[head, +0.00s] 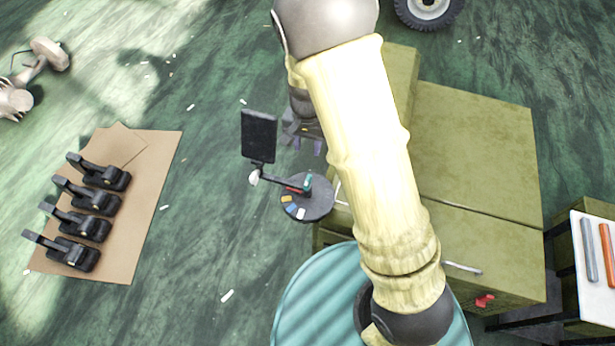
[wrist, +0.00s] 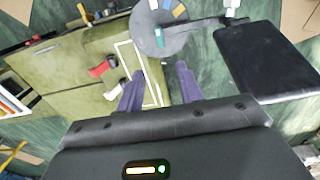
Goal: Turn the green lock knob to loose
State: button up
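A small teal-green piece (head: 307,181), which looks like the green lock knob, stands on a round dark grey disc (head: 318,207) beside the cabinet. In the wrist view the green piece (wrist: 160,38) is at the near edge of the disc (wrist: 150,24), beyond my fingertips. Its turn position cannot be told. My gripper (head: 303,145) is in the head view just above and behind the disc, partly hidden by my arm. In the wrist view my gripper (wrist: 160,75) has its two purple fingers apart, with nothing between them. It is apart from the green piece.
A dark flat panel (head: 259,136) stands on an arm by the disc; it is close right in the wrist view (wrist: 266,58). An olive cabinet (head: 475,150) with handles and a red knob (head: 485,300) is at right. Several black clamp-like tools lie on brown cardboard (head: 150,190) at left.

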aim_at(308, 180)
notch_tip(308, 180, down, 17)
jog(key=p, duration=0.3)
jog(key=shift+r, duration=0.1)
dwell(0.4)
grip_shut()
